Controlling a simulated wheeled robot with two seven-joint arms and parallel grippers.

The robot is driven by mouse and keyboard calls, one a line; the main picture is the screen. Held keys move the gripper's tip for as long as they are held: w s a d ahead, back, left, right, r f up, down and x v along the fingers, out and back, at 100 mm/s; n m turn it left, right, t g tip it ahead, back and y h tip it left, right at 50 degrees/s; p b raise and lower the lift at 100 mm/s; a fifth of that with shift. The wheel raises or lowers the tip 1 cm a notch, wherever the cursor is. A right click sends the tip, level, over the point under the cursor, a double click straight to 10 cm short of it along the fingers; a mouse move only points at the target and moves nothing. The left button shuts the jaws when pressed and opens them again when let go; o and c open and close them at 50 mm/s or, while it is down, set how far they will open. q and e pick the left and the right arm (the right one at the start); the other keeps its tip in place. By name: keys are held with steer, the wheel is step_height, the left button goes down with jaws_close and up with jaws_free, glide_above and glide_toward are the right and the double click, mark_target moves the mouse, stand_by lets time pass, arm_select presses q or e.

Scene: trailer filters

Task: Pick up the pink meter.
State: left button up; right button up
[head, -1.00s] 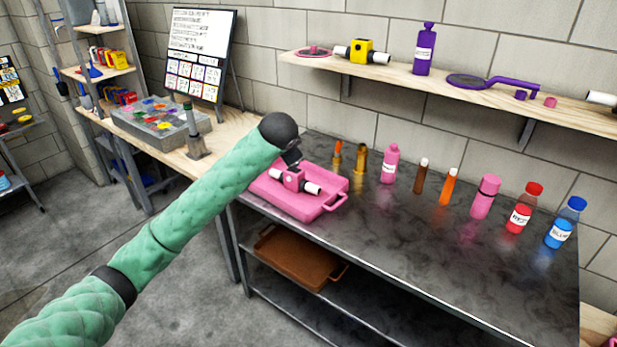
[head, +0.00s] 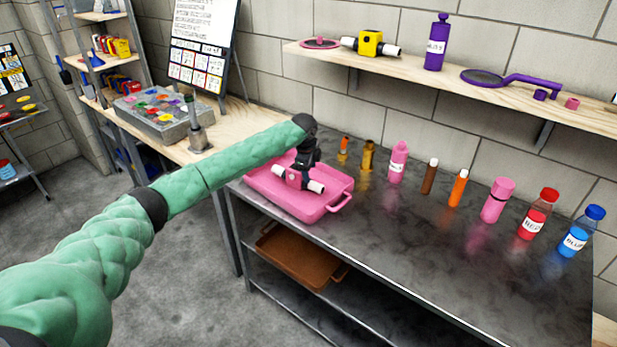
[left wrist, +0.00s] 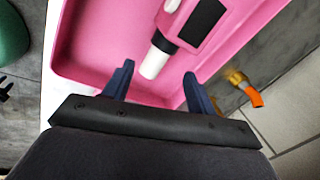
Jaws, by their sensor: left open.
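The pink meter (head: 292,177) has a pink body with white end pieces and lies in the pink tray (head: 327,209) on the dark metal table. My left gripper (head: 304,162) is over the tray, at the meter's far side in the head view. In the left wrist view the open left gripper (left wrist: 158,85) has its two dark blue fingers apart, with a white end of the meter (left wrist: 156,60) between or just beyond their tips. The meter's pink body and dark screen (left wrist: 203,22) show at the top. Whether the fingers touch it cannot be told. My right gripper is not in view.
Right of the tray on the table (head: 400,240) stand several bottles, including a pink one (head: 398,162), and small vials. An orange-tipped brass item (head: 343,150) stands close behind the tray. A wooden shelf (head: 420,72) hangs above. The table's front area is clear.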

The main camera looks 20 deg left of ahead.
mark_target(313, 183)
arm_select(q)
steer(key=m, duration=0.1)
steer(key=f+m, duration=0.1)
steer(key=d+f+m+p, duration=0.1)
steer(key=shift+w, duration=0.3)
steer(key=p+x, duration=0.2)
steer(key=x, duration=0.2)
steer(key=shift+s+a+f+p, duration=0.1)
steer(key=shift+f+p, duration=0.2)
steer(key=shift+p, duration=0.05)
steer(key=shift+f, duration=0.45)
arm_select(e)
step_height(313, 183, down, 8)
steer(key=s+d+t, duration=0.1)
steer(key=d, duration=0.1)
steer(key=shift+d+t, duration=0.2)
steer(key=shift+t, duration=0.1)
arm_select(q)
steer(key=shift+c, duration=0.5)
steer(key=c, duration=1.1)
jaws_close()
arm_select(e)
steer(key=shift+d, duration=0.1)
